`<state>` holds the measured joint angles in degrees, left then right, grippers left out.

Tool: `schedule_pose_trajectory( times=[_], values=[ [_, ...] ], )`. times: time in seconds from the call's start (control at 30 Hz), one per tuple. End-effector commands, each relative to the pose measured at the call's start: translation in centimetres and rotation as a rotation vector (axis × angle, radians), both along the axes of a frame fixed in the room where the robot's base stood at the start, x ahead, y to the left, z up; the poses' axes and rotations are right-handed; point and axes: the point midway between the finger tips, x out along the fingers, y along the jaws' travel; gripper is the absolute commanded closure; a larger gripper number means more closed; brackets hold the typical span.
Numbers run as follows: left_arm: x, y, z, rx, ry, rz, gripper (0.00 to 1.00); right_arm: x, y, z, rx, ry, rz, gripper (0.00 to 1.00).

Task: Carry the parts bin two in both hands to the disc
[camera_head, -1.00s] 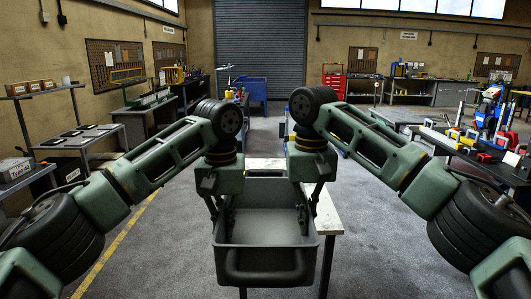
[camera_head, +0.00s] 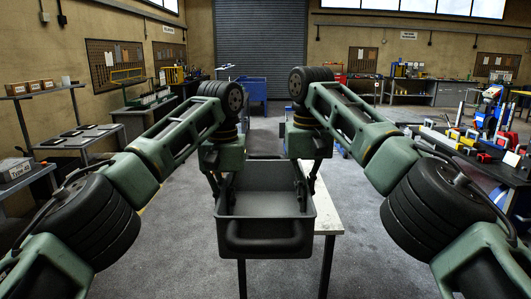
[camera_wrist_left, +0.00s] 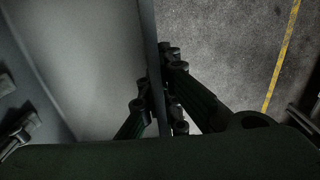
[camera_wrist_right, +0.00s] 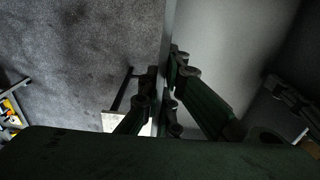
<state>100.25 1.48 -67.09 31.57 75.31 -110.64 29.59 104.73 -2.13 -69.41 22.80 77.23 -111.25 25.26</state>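The parts bin (camera_head: 265,228) is a dark grey open tub, level and empty as far as I see, in the middle of the head view. My left gripper (camera_head: 222,200) is shut on its left wall; in the left wrist view (camera_wrist_left: 160,100) the fingers lie on both sides of that wall. My right gripper (camera_head: 311,196) is shut on the right wall; the right wrist view (camera_wrist_right: 168,100) shows its fingers on both sides too. I cannot make out the disc in these views.
A pale-topped table (camera_head: 326,214) with dark legs stands behind and under the bin; the bin hides much of it. A cluttered workbench (camera_head: 470,150) is at the right, shelves and benches (camera_head: 75,140) at the left. Grey floor is open on both sides.

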Motion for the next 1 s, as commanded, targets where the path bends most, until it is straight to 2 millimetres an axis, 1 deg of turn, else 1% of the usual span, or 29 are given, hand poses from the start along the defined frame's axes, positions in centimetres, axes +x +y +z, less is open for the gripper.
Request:
schedule_pose_trajectory(
  times=[0.47, 0.77, 1.0],
  values=[
    [0.1, 0.0, 0.6, 0.000, 0.001, -0.001, 1.00, 0.1, -0.1, 0.6, -0.001, -0.002, 0.000, 1.00],
    [-1.0, -0.1, 1.4, -0.003, 0.006, -0.003, 1.00, -0.8, 0.0, 1.8, 0.003, -0.011, 0.000, 1.00],
    [-2.2, 0.0, 2.3, -0.001, 0.005, -0.004, 1.00, -2.1, -0.1, 2.3, -0.002, -0.004, 0.000, 1.00]
  ],
)
